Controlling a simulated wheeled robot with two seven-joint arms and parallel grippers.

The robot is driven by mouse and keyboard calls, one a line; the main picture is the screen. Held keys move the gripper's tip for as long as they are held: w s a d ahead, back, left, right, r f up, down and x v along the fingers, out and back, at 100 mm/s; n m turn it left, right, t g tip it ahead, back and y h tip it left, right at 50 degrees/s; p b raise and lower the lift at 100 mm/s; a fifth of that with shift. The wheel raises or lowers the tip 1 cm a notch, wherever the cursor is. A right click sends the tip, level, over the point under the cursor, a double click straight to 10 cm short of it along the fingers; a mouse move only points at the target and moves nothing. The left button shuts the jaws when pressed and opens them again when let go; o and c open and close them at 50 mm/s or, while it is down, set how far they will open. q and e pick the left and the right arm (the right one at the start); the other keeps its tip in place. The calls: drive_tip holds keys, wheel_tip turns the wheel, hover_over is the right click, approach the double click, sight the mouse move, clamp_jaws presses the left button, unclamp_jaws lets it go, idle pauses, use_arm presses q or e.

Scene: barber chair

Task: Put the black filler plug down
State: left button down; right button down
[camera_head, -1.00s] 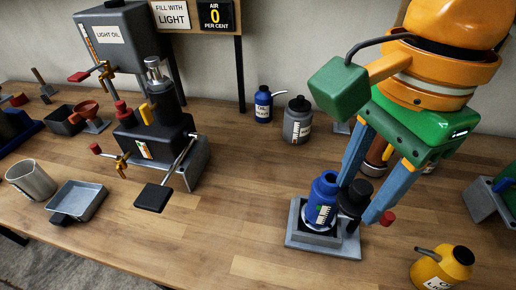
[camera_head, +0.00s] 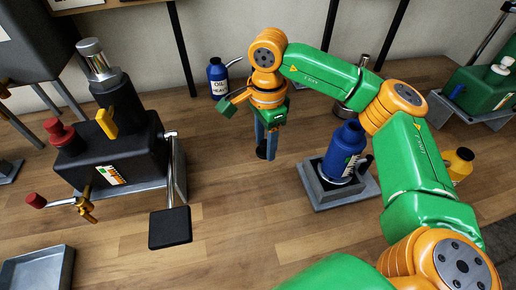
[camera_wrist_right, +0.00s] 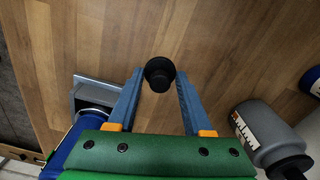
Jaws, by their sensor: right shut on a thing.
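The black filler plug (camera_head: 262,152) is small, dark and round. My right gripper (camera_head: 266,146) points down over the bare wood of the workbench and is shut on the plug. In the right wrist view the plug (camera_wrist_right: 160,73) sits between the blue fingertips (camera_wrist_right: 158,80). I cannot tell whether the plug touches the bench. The blue bottle-shaped unit (camera_head: 345,146) stands in its grey tray (camera_head: 322,196), to the right of the gripper and apart from it. My left gripper is out of view.
A black pump unit (camera_head: 120,150) with levers and a black pedal (camera_head: 170,228) stands to the left. A blue oil can (camera_head: 218,80) is behind the gripper. A grey bottle (camera_wrist_right: 262,130) shows in the wrist view. Bare bench (camera_head: 235,190) lies around the gripper.

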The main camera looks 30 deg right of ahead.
sight(259, 162)
drive_tip(key=shift+w+a+f, duration=0.2)
drive_tip(key=shift+w+f, duration=0.75)
drive_tip(key=shift+f, duration=0.1)
wheel_tip(259, 162, down, 3)
drive_tip(key=shift+r+p, duration=0.1)
drive_tip(key=shift+p, duration=0.9)
drive_tip(key=shift+w+d+f, duration=0.1)
drive_tip(key=shift+f, duration=0.45)
drive_tip(key=shift+c, duration=1.6)
unclamp_jaws()
drive_tip(key=shift+b, duration=0.3)
drive_tip(key=shift+r, duration=0.25)
wheel_tip(259, 162, up, 12)
drive_tip(key=b, duration=0.1)
